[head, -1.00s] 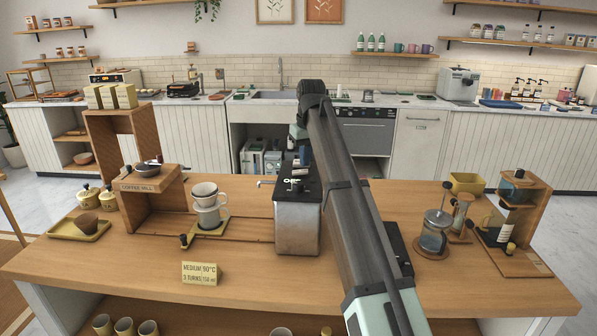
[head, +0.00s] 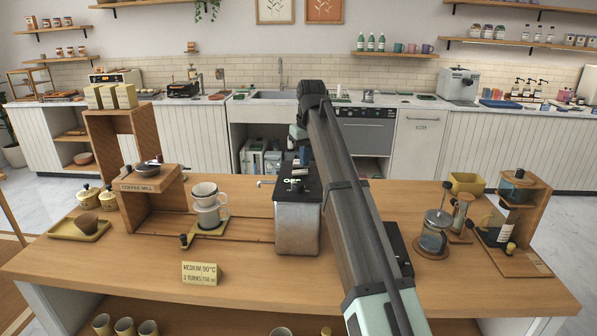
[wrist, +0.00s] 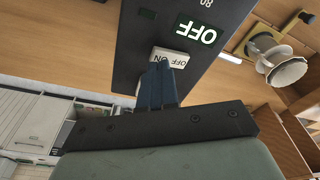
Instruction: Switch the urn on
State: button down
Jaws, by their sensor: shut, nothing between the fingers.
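The urn (head: 296,232) is a metal box with a black top panel, standing on the wooden counter. In the wrist view its black panel (wrist: 150,50) carries a lit sign reading OFF (wrist: 196,33) and a white rocker switch (wrist: 170,57) marked OFF and ON. My gripper (wrist: 158,72) is shut and empty, its dark blue fingertips at the edge of the switch; I cannot tell if they touch it. The fingers hide part of the switch. In the head view my gripper (head: 304,156) is over the far part of the urn's top, partly hidden by my arm.
A yellow sign card (head: 200,273) is at the front. A French press (head: 435,233) stands to the right. The front middle counter is clear.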

aim_at(305, 170)
jog(key=shift+f, duration=0.8)
dwell(0.5)
jog(key=shift+r, duration=3.55)
